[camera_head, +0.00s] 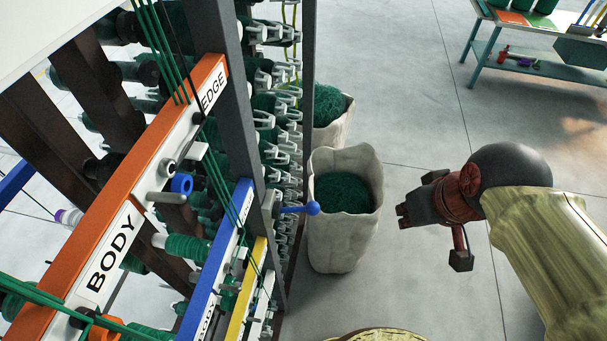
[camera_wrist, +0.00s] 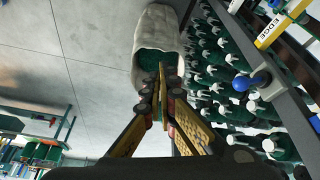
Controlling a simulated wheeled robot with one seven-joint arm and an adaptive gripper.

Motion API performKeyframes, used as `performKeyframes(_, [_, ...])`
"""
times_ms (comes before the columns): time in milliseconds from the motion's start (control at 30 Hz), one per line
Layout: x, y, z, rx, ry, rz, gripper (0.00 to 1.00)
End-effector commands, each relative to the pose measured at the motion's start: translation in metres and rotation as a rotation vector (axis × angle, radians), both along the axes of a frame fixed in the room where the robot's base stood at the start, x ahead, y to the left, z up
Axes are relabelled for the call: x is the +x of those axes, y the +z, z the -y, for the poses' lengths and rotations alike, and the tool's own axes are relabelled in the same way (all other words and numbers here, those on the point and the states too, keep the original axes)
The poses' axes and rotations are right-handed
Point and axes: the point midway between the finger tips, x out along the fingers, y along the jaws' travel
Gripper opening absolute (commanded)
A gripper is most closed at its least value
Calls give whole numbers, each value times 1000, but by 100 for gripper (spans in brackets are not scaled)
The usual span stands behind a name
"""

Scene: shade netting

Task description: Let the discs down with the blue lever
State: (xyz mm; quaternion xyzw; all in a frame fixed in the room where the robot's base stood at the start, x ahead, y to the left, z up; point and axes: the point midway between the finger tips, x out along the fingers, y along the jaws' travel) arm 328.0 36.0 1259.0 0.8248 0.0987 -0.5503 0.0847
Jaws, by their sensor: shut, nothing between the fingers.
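The blue lever (camera_head: 312,208) has a round blue knob on a short arm and sticks out from the dark upright post of the rack, to the right. Its knob also shows in the wrist view (camera_wrist: 242,82), right of my fingers. My gripper (camera_head: 402,215) is shut and empty, out in the open to the right of the lever and clear of it. Its closed fingertips also show in the wrist view (camera_wrist: 162,68). I cannot tell for certain which of the small fittings on the rack are the discs.
The rack has an orange bar (camera_head: 145,190) marked BODY and EDGE, with blue and yellow bars beyond and green threads across them. Several green spools line it. A pale sack (camera_head: 345,235) of green fibre stands between rack and gripper. A teal bench (camera_head: 520,60) stands far right.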

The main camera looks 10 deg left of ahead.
Motion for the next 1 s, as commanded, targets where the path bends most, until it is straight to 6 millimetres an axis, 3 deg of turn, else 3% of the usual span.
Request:
performKeyframes(33, [11,26,-13,-10,76,-32,0])
performKeyframes(100, [24,42,-31,-25,188,-71,0])
performKeyframes(400, [68,89,-119,-62,669,-215,0])
performKeyframes(600, [82,101,-175,-63,944,-284,0])
performKeyframes(700, [83,101,-193,-62,1037,-305,0])
performKeyframes(1000, [84,96,-211,-57,1128,-320,0])
